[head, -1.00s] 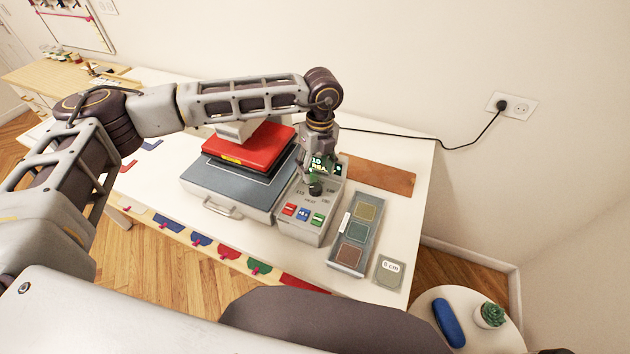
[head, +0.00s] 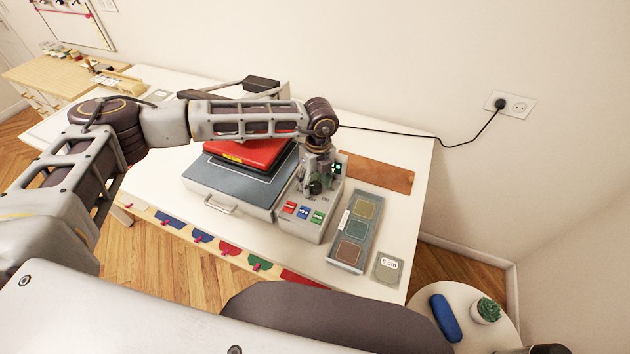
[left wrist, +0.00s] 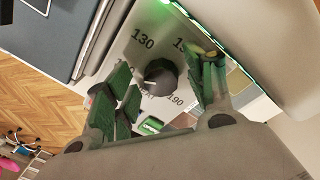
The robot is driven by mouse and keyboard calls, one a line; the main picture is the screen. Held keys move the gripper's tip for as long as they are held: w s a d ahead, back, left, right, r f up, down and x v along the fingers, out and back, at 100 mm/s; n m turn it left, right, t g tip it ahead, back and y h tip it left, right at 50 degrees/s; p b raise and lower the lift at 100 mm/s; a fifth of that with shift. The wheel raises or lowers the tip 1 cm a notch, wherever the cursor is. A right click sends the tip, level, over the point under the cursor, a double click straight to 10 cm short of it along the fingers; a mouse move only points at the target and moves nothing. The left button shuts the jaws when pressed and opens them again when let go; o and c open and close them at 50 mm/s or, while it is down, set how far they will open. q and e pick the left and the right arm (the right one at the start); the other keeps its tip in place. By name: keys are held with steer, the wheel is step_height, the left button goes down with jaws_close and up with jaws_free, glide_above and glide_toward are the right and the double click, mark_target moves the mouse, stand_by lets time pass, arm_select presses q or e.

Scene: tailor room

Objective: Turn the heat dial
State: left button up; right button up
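The heat dial is a dark round knob (left wrist: 160,77) with a pale pointer mark, on a light panel printed with numbers such as 130 and 190 in the left wrist view. In the head view it is mostly hidden behind my left gripper (head: 316,180), which points down over the grey control box (head: 296,226) of the heat press. In the left wrist view the green-padded fingers stand apart on either side of the dial, with visible gaps. The gripper is open and holds nothing. My right gripper is not in view.
Red, blue and green buttons (head: 303,212) sit in front of the dial. The press's red upper plate (head: 262,152) is to the left. A swatch tray (head: 332,254) and an 8 cm card (head: 387,268) lie to the right. A lit display (head: 337,168) is close beside the gripper.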

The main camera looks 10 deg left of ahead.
arm_select(q)
steer(key=c, duration=0.9)
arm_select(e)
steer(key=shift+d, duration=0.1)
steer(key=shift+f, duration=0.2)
